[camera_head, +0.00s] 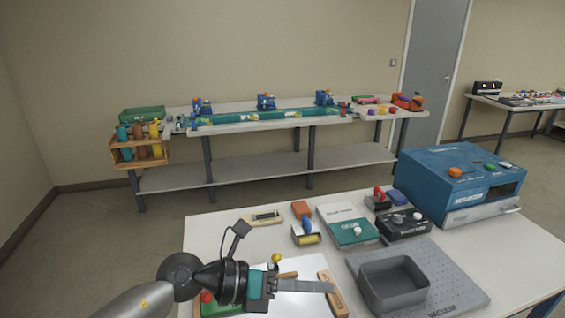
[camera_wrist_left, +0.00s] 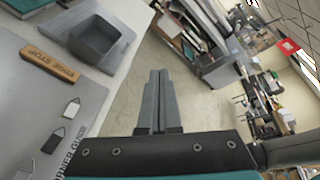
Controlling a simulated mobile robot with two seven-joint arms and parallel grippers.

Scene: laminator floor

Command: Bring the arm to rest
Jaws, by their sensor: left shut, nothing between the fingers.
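My left arm comes in from the lower left in the head view. Its gripper (camera_head: 318,287) is over the near table, pointing right, above a white sheet and beside a wooden block (camera_head: 332,293). In the left wrist view the two grey fingers (camera_wrist_left: 158,82) lie together, shut and empty. Beyond them is open floor past the table edge. My right gripper is not in either view.
The near table (camera_head: 215,234) holds a grey bin (camera_head: 394,284) on a vacuum plate (camera_head: 458,285), a blue machine (camera_head: 455,180) and several small boxes. A long bench (camera_head: 230,176) stands behind, across clear floor. The wooden block also shows in the wrist view (camera_wrist_left: 50,64).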

